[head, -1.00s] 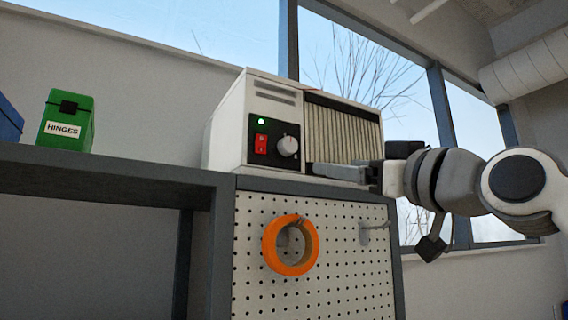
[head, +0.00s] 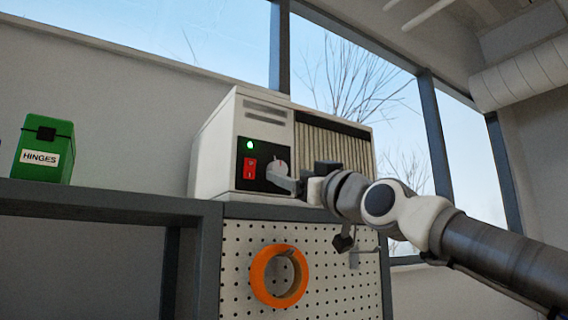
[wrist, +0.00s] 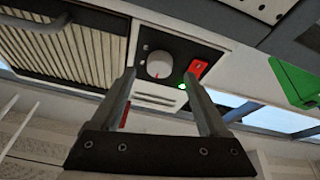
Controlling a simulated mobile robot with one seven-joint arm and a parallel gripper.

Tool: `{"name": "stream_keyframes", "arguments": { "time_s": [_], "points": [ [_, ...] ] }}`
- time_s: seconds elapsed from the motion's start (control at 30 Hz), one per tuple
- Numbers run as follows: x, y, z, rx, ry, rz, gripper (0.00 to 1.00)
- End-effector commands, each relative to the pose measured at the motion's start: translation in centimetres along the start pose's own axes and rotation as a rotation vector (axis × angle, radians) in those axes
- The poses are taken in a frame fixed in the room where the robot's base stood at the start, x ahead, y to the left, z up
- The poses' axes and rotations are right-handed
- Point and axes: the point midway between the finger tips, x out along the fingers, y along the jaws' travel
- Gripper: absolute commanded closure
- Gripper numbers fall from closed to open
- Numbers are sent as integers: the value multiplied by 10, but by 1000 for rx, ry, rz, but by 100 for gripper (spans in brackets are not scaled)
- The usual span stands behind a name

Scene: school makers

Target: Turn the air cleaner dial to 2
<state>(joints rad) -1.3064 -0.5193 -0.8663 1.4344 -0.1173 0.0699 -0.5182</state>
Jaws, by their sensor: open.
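The air cleaner (head: 212,150) is a white box with a ribbed grille on the shelf top. Its black panel carries a pale round dial (head: 279,165), partly hidden behind my gripper in the head view. The dial (wrist: 159,64) shows whole in the wrist view, with a red mark toward the picture's lower edge. The numbers around it are too small to read. My gripper (head: 284,181) is open at the panel. In the wrist view its fingertips (wrist: 159,73) appear on either side of the dial; I cannot tell whether they touch it.
A red switch (head: 249,168) and a lit green lamp (head: 250,145) are beside the dial. A green HINGES box (head: 44,150) stands on the left shelf. An orange ring (head: 258,277) hangs on the pegboard (head: 236,262) below. The shelf between box and cleaner is clear.

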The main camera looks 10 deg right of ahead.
Motion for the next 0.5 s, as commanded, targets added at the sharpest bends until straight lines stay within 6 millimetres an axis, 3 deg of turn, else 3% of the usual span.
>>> {"name": "stream_keyframes", "arguments": {
  "time_s": [0.2,0.5],
  "points": [
    [25,-1,-2,1,1,-3,22],
    [36,0,-1,-1,1,0,22]
  ]
}}
